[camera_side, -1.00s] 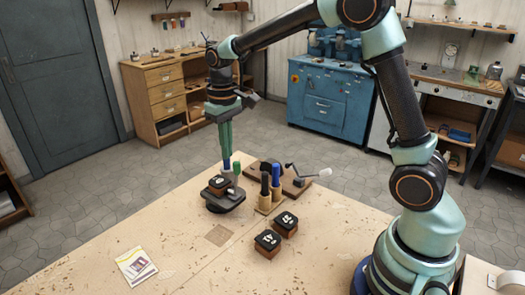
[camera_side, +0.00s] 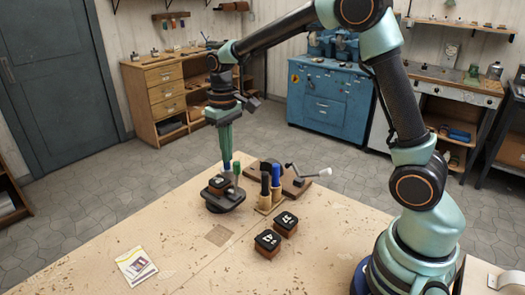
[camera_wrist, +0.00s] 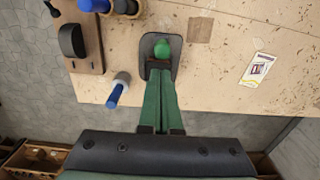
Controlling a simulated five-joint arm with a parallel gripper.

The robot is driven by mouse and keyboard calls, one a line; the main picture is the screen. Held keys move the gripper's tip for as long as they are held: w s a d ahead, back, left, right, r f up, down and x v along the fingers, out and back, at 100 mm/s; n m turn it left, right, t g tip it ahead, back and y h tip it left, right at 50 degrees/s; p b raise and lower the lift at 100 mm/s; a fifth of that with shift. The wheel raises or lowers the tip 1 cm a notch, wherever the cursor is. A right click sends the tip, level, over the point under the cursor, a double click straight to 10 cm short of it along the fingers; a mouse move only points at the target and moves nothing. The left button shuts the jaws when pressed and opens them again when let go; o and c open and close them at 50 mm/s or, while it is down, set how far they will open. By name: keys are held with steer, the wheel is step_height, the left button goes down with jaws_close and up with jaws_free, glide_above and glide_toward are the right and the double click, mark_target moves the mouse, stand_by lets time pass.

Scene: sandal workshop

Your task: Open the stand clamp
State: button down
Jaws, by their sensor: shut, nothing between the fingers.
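The stand (camera_side: 226,205) is a dark plate near the table's far edge, carrying a brown block with a black top (camera_side: 218,182). In the wrist view, the stand plate (camera_wrist: 152,42) has a green knob-like part (camera_wrist: 162,48) over it; an upright green part (camera_side: 237,168) shows beside the block in the side view. Whether it is the clamp I cannot tell. My gripper (camera_side: 226,160) is shut and empty, pointing down above the stand. In the wrist view its green fingertips (camera_wrist: 159,74) end close to the green part and a small brown piece; contact is unclear.
Black and blue handles (camera_side: 276,175) stand in a holder beside a brown board (camera_side: 292,186). Two black-topped blocks (camera_side: 267,241) and a paper card (camera_side: 136,266) lie nearer; free table surrounds them.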

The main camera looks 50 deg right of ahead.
mark_target(236, 169)
steer(key=shift+f, duration=1.8)
steer(key=shift+s+f, duration=0.2)
steer(key=shift+s, duration=0.45)
steer(key=shift+s+f, duration=0.15)
steer(key=shift+s, duration=0.45)
steer(key=shift+s+f, duration=0.2)
steer(key=shift+s, duration=0.4)
steer(key=shift+s+f, duration=0.15)
steer(key=shift+s, duration=0.45)
steer(key=shift+r, duration=0.1)
steer(key=shift+w+r, duration=0.2)
steer(key=shift+r, duration=0.95)
steer(key=shift+w+r, duration=0.25)
steer(key=shift+r, duration=0.95)
steer(key=shift+w+r, duration=0.2)
steer(key=shift+r, duration=1.1)
